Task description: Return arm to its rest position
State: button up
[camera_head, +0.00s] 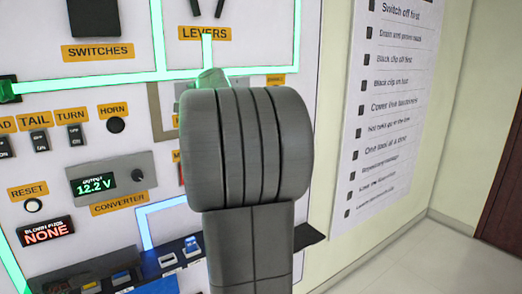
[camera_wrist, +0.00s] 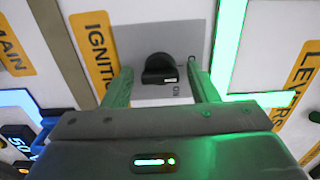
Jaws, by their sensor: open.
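My gripper (camera_wrist: 159,76) is open in the wrist view, its two fingers pointing at the panel. A black rotary knob (camera_wrist: 160,68) on a grey plate, by the IGNITION label (camera_wrist: 97,60), shows between the fingertips, with a gap on each side. I cannot tell how far the fingertips are from the plate. In the head view my grey arm (camera_head: 245,150) stands in front of the panel and hides most of the gripper and the knob.
The white panel (camera_head: 60,165) carries switches, a converter (camera_head: 111,185) reading 12.2 V and a lit display (camera_head: 46,231) reading NONE. A shelf (camera_head: 135,270) with small parts juts out below. A checklist poster (camera_head: 385,110) hangs right. Floor (camera_head: 410,265) is clear at lower right.

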jog(key=b+v, duration=0.4)
jog(key=v, duration=1)
jog(key=w+a+m+p, duration=0.6)
jog(key=w+m+p, duration=0.4)
jog(key=p, duration=0.6)
jog(key=shift+a+m, duration=0.35)
jog(key=shift+m, duration=0.75)
jog(key=shift+f, duration=0.1)
